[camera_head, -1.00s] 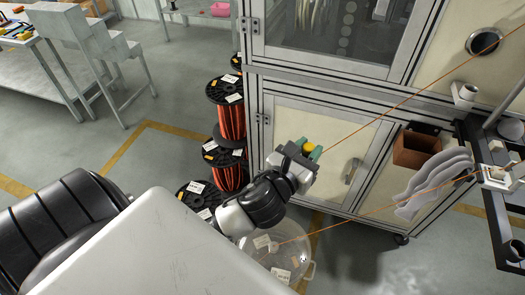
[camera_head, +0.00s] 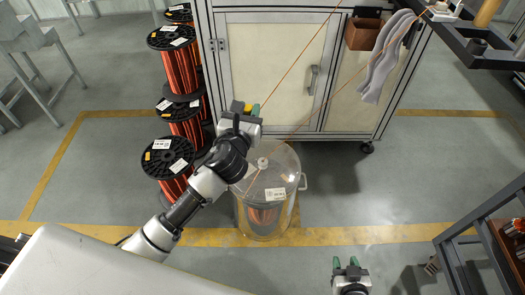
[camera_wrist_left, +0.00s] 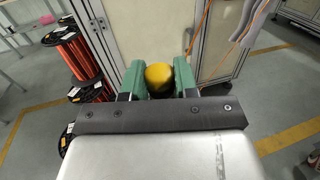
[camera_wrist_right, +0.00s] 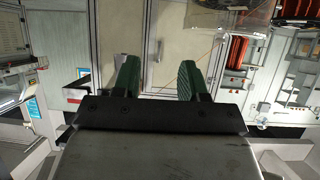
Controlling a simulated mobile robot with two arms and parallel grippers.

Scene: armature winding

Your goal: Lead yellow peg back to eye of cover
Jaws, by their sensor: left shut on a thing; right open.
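The yellow peg (camera_wrist_left: 159,77) sits between the green fingers of my left gripper (camera_wrist_left: 160,80), which is shut on it. In the head view this left gripper (camera_head: 246,108) is above and slightly left of the cover's top. The cover (camera_head: 281,217) is a clear cylinder with a white label, standing on the floor over a copper-coloured spool. Its pale eye (camera_head: 262,162) is on top, and the gripper is apart from it. My right gripper (camera_head: 346,264) is open and empty at the bottom of the head view; its green fingers (camera_wrist_right: 158,80) are spread in the right wrist view.
Thin orange wire (camera_head: 297,62) runs from near the left gripper and the eye up to the upper right. Black-flanged copper spools (camera_head: 186,130) stack left of the cover. A cabinet (camera_head: 275,70) stands behind. A dark frame (camera_head: 455,40) is at upper right. Floor right of the cover is clear.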

